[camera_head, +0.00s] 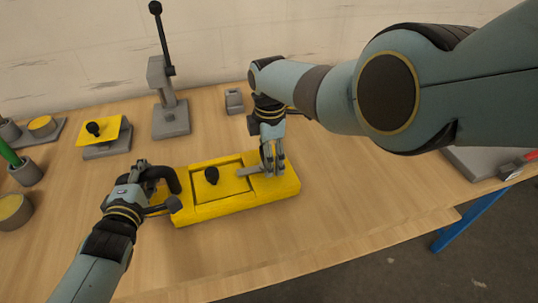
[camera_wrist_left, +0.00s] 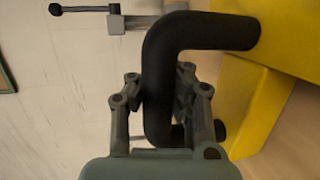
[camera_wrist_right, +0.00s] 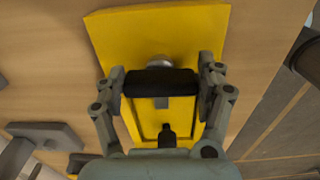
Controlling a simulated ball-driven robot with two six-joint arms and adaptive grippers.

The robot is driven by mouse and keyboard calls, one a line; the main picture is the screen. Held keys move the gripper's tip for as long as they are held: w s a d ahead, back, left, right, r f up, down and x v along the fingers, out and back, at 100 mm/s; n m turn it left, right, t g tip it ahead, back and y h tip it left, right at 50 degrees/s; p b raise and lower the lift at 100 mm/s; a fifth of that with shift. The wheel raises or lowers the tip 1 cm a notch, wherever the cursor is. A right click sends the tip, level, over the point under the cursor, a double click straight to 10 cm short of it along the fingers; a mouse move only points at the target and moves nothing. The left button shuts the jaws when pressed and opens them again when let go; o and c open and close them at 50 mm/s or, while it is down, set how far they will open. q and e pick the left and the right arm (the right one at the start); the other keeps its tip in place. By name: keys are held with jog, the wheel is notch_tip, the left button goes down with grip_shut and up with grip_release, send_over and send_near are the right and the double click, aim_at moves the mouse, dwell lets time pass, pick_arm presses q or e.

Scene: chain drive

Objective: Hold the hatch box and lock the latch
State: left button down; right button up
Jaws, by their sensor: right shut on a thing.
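The yellow hatch box (camera_head: 235,205) lies on the table, its lid with a black knob (camera_head: 211,175) seated flat in the top. My left gripper (camera_head: 158,190) is at the box's left end, its fingers closed around the black bent handle (camera_wrist_left: 200,31). My right gripper (camera_head: 272,172) is over the box's right end. In the right wrist view its fingers are shut on the latch's black grip (camera_wrist_right: 160,83). A silver round part (camera_wrist_right: 160,62) shows beside the grip. A grey latch bar (camera_head: 248,170) reaches from there toward the lid; its exact seating is partly hidden.
Behind the box stand a grey lever press (camera_head: 170,115) and a small grey block (camera_head: 234,101). A yellow-topped stand (camera_head: 103,130) and several cups are at left. A grey plate (camera_head: 480,162) with a red-handled tool is at right. The table front is clear.

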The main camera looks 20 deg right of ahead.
jog(key=shift+n, duration=0.4)
jog(key=o, duration=1.7)
pick_arm(q)
jog(key=shift+r, duration=0.1)
pick_arm(e)
notch_tip(320, 180, up, 12)
pick_arm(q)
jog(key=c, duration=1.3)
grip_release()
